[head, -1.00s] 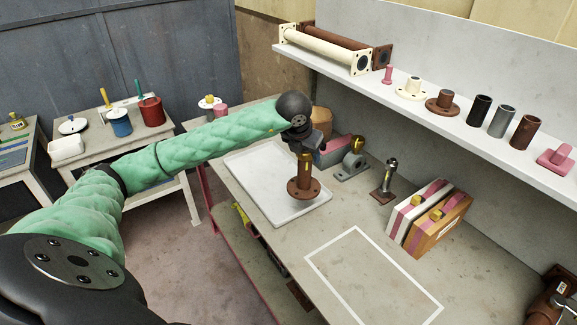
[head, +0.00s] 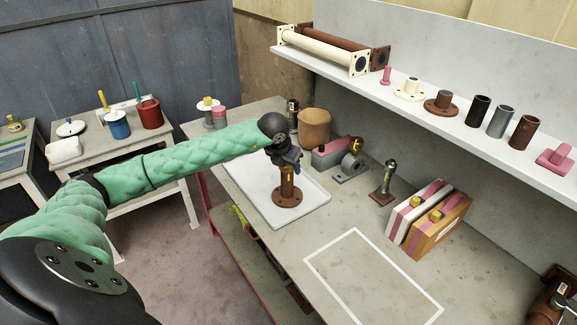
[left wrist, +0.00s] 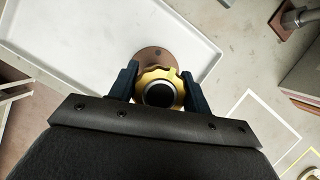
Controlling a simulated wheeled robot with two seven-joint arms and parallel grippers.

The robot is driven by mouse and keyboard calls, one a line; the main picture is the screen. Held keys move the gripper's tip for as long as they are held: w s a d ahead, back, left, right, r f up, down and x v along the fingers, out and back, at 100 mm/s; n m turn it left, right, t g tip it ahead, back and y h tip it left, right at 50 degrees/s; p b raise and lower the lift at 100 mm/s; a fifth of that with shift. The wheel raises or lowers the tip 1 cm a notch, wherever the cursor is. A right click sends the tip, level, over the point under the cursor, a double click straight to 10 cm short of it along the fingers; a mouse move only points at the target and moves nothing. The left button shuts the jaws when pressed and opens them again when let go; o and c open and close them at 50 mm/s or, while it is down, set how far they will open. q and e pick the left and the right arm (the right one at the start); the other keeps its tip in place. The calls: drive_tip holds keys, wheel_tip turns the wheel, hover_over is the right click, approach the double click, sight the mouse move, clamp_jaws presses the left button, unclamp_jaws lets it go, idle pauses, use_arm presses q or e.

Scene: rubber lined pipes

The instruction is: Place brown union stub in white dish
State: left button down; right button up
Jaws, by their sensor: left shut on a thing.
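The brown union stub (head: 287,184) is upright, with its round brown flange at the bottom. My left gripper (head: 287,163) is shut on its upper end. In the left wrist view, the fingers (left wrist: 158,88) stand on either side of the stub's yellow ring (left wrist: 158,72), with the brown flange below. The white dish (head: 246,176) is a shallow rectangular tray on the bench. The flange is over the dish's right part, inside its rim in the head view; I cannot tell whether it touches the floor. My right gripper is not in view.
Behind the dish stand a tan cylinder (head: 314,125) and a grey-pink block (head: 331,153). A grey bracket (head: 351,168) and a small valve post (head: 384,184) are to the right. A white-outlined bench area (head: 372,280) is clear. A shelf (head: 420,115) overhangs the back.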

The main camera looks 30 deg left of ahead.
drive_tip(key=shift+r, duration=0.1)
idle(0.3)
use_arm(q)
drive_tip(key=c, duration=0.7)
unclamp_jaws()
drive_tip(key=shift+f, duration=0.1)
drive_tip(key=shift+o, duration=0.2)
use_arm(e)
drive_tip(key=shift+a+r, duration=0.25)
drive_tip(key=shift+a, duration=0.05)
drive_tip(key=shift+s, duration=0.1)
use_arm(q)
drive_tip(key=shift+s+r, duration=0.1)
drive_tip(key=shift+r, duration=0.2)
drive_tip(key=b+v, duration=0.4)
drive_tip(key=v, duration=0.7)
drive_tip(key=shift+r, duration=0.25)
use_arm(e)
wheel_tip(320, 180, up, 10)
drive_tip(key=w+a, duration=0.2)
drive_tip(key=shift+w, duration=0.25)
use_arm(q)
drive_tip(key=shift+s, duration=0.15)
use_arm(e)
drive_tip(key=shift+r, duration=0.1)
